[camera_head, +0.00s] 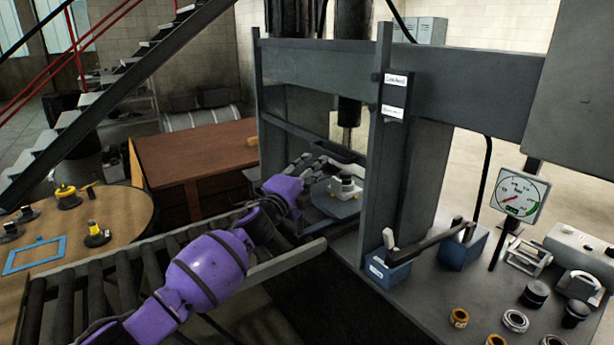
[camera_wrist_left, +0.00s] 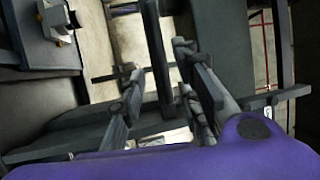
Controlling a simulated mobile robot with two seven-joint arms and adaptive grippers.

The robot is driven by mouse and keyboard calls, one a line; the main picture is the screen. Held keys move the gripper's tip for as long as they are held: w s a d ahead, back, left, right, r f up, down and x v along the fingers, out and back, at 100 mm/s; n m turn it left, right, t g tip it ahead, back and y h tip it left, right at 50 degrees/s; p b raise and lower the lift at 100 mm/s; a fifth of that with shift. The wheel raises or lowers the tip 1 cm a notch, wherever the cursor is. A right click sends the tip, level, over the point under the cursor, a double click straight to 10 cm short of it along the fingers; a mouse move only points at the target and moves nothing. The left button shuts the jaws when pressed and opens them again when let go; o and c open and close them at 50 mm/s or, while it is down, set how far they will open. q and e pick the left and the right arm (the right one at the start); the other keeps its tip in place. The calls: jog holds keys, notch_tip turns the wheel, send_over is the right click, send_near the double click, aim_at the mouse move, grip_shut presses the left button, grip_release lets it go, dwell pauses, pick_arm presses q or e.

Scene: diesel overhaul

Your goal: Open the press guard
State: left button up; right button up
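The press (camera_head: 290,65) is a dark grey frame with tall uprights and a ram (camera_head: 349,100) hanging in its opening. A dark horizontal bar (camera_head: 300,132) crosses the front of the opening; it looks like part of the press guard. My left gripper (camera_head: 316,163) is at the opening, just below this bar. In the left wrist view the gripper (camera_wrist_left: 157,58) has its two fingers apart, with a dark bar (camera_wrist_left: 155,45) showing between them. I cannot tell whether the fingers touch it. My right gripper is not in view.
A white part (camera_head: 345,187) sits on the press bed behind my gripper. A roller conveyor (camera_head: 90,285) runs under my left arm. A bench (camera_head: 440,310) at right holds blue blocks with a lever (camera_head: 432,238), a gauge (camera_head: 519,195) and several rings. A brown table (camera_head: 205,150) stands behind.

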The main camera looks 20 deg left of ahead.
pick_arm(q)
jog(key=shift+v, duration=1.65)
jog(key=s+d+f+n+g+y, duration=0.15)
jog(key=s+f+n, duration=0.45)
jog(key=s+f, duration=0.6)
jog(key=s+d+f+n+g+y, duration=0.1)
jog(key=s+d+f+n+g, duration=0.15)
jog(key=s+f+n, duration=0.9)
jog(key=s+f+g, duration=0.2)
jog(key=s+f, duration=0.5)
jog(key=s, duration=0.3)
jog(key=s+f+n+g+y, duration=0.1)
jog(key=s+f+g, duration=0.1)
jog(key=s+f, duration=0.5)
jog(key=s+f+n+g+y+p, duration=0.1)
jog(key=s+f, duration=0.6)
jog(key=s, duration=0.7)
jog(key=shift+s+a+g, duration=0.3)
jog(key=shift+a+g, duration=0.05)
jog(key=shift+g, duration=0.55)
